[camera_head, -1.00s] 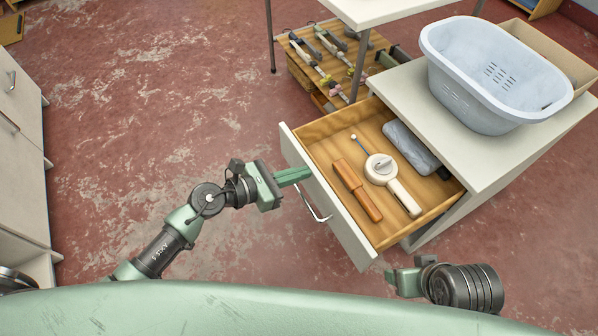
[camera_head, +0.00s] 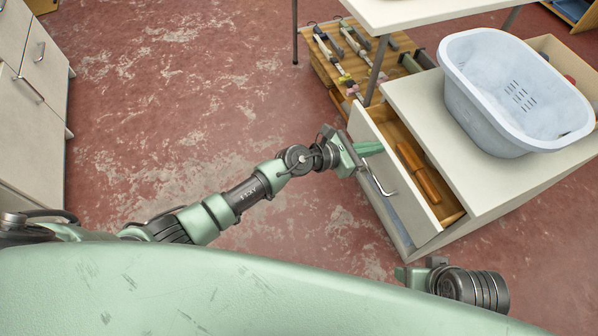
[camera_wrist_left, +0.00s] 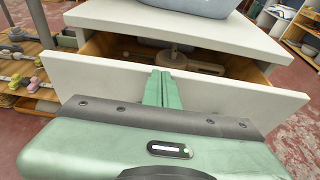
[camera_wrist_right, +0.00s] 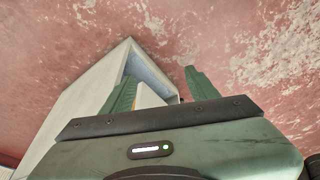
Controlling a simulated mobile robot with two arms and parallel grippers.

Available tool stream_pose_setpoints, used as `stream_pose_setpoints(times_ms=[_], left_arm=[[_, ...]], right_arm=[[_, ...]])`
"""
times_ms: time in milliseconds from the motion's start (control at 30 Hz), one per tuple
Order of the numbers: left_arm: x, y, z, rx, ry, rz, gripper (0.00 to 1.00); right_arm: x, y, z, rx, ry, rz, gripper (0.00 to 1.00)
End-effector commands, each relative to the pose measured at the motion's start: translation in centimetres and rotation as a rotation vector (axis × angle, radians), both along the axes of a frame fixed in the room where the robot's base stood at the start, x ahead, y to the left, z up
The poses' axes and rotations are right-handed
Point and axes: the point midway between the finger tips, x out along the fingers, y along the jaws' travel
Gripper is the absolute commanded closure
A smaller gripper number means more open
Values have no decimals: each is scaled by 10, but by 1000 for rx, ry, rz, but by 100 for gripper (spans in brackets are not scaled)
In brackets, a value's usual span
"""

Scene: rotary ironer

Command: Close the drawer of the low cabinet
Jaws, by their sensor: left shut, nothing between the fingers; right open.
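The low cabinet (camera_head: 480,205) is white, with its drawer (camera_head: 394,176) partly open toward me. An orange-brown wooden item (camera_head: 418,172) lies in the drawer; in the left wrist view a pale tool (camera_wrist_left: 178,60) also shows inside. My left gripper (camera_head: 368,148) is shut and empty, its fingertips at the outer face of the drawer front, near the top edge, beside the bar handle (camera_head: 381,182). My left fingers also show against the drawer front in the left wrist view (camera_wrist_left: 162,88). My right gripper (camera_wrist_right: 160,85) is open and empty, low beside a white cabinet panel (camera_wrist_right: 95,100).
A light blue basket (camera_head: 515,90) stands on the cabinet top with a cardboard box (camera_head: 565,60) behind it. A wooden rack of tools (camera_head: 335,62) stands under a white table (camera_head: 420,12). White cabinets (camera_head: 30,110) line the left. The red floor between is clear.

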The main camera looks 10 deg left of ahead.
Motion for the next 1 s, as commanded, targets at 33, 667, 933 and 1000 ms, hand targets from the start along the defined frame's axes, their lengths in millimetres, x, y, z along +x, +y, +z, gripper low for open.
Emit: stream_pose_setpoints(times_ms=[33, 667, 933, 1000], left_arm=[[7, -9, 0, 0, -2, -2, 100], [31, -43, -1, 1, 1, 0, 100], [31, -42, -1, 0, 0, 0, 100], [32, -40, -1, 2, 0, 1, 100]], right_arm=[[-1, 0, 2, 0, 0, 0, 40], [-6, -1, 11, 0, -3, -1, 40], [-6, -1, 11, 0, -4, 0, 40], [-6, -1, 10, 0, -4, 0, 40]])
